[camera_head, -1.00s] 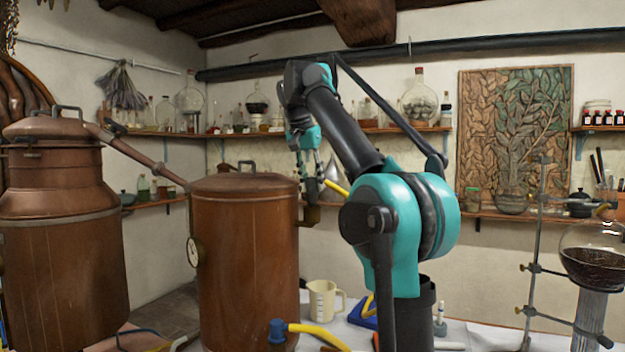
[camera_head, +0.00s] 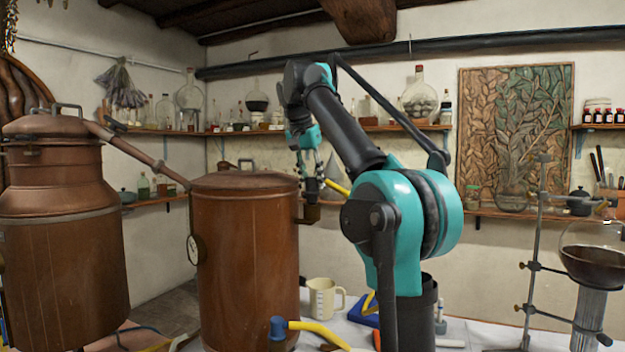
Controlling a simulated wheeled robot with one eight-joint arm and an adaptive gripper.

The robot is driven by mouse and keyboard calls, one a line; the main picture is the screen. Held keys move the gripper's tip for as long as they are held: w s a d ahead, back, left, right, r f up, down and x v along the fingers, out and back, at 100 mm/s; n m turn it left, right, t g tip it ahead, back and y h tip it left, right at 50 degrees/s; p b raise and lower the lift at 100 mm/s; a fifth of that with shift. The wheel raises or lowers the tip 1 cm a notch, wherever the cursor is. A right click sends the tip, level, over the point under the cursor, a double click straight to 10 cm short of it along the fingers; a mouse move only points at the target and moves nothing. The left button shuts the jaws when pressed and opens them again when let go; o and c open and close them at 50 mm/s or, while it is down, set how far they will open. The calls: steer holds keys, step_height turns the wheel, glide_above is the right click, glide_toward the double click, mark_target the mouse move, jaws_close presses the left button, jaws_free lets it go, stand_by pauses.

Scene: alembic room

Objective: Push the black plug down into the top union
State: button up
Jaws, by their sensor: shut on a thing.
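My gripper (camera_head: 311,168) points down beside the upper right side of the copper condenser vessel. It is shut on the black plug (camera_head: 312,186), a dark piece below the fingers. The plug is directly over the top union (camera_head: 309,213), a brown fitting on a short pipe from the vessel's side. The plug's lower end appears to meet the union's top; how deep it sits I cannot tell. A yellow hose (camera_head: 338,188) shows just to the right, partly behind my arm.
The copper vessel (camera_head: 245,250) with its gauge stands left of the gripper, joined by a pipe to the copper still (camera_head: 60,240). A beige jug (camera_head: 322,298) and a blue-ended yellow hose (camera_head: 315,332) are below. A glass flask stand (camera_head: 535,260) is at right.

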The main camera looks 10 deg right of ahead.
steer(key=shift+f, duration=1.3)
stand_by(2.8)
steer(key=o, duration=1.3)
steer(key=shift+c, duration=0.2)
steer(key=shift+r, duration=0.1)
steer(key=shift+r, duration=3.35)
